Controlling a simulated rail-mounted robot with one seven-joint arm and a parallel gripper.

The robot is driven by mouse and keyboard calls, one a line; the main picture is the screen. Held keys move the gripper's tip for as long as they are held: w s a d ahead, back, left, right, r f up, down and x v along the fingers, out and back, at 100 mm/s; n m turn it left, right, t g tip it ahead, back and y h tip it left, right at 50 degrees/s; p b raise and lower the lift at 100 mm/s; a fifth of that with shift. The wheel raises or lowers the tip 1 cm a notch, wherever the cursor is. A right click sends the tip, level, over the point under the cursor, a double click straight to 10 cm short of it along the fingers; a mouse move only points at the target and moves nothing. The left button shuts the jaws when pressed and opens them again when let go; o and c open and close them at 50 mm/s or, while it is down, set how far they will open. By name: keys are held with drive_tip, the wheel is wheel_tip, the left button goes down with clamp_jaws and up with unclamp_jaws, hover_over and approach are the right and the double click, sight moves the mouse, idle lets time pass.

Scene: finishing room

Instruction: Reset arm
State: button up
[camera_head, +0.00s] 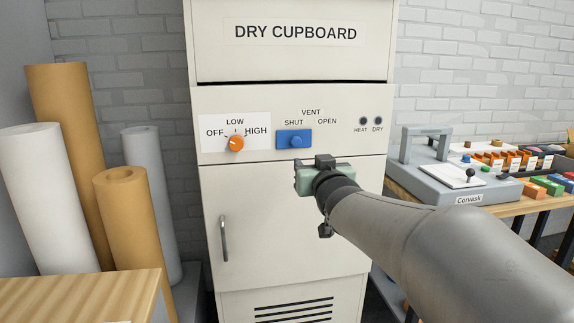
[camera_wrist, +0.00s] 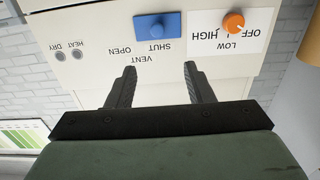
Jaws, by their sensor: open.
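My gripper (camera_head: 311,165) is in front of the dry cupboard (camera_head: 270,225), just below its control panel. In the wrist view my gripper (camera_wrist: 160,82) shows two black fingers apart with nothing between them. The orange knob (camera_head: 236,143) sits on the OFF/LOW/HIGH dial at the panel's left; it also shows in the wrist view (camera_wrist: 234,22). The blue vent slider (camera_head: 294,139) sits near the SHUT side of its label; it is upside down in the wrist view (camera_wrist: 157,25). My arm extends from the lower right.
Upright paper rolls (camera_head: 75,160) stand at the left, behind a wooden surface (camera_head: 80,297). A cupboard door handle (camera_head: 223,239) is at lower left of the door. At the right, a bench holds a grey Corvask machine (camera_head: 450,180) and several coloured blocks (camera_head: 540,187).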

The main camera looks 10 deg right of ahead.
drive_tip(key=s+a+f+g+p, duration=0.1)
drive_tip(key=s+f+g+p, duration=0.3)
drive_tip(key=s, duration=0.6)
drive_tip(key=s+a+f+g+p, duration=0.2)
drive_tip(key=s+f+g+p, duration=0.2)
drive_tip(key=s+g+p, duration=0.3)
drive_tip(key=s+a+f+g+p, duration=0.2)
drive_tip(key=s+f+g+p, duration=0.2)
drive_tip(key=s, duration=1.1)
drive_tip(key=g+p, duration=0.2)
drive_tip(key=shift+a+n+g+p, duration=0.2)
drive_tip(key=shift+n+g+p, duration=0.1)
drive_tip(key=shift+g+p, duration=0.1)
drive_tip(key=shift+w+y, duration=0.1)
drive_tip(key=shift+y, duration=0.2)
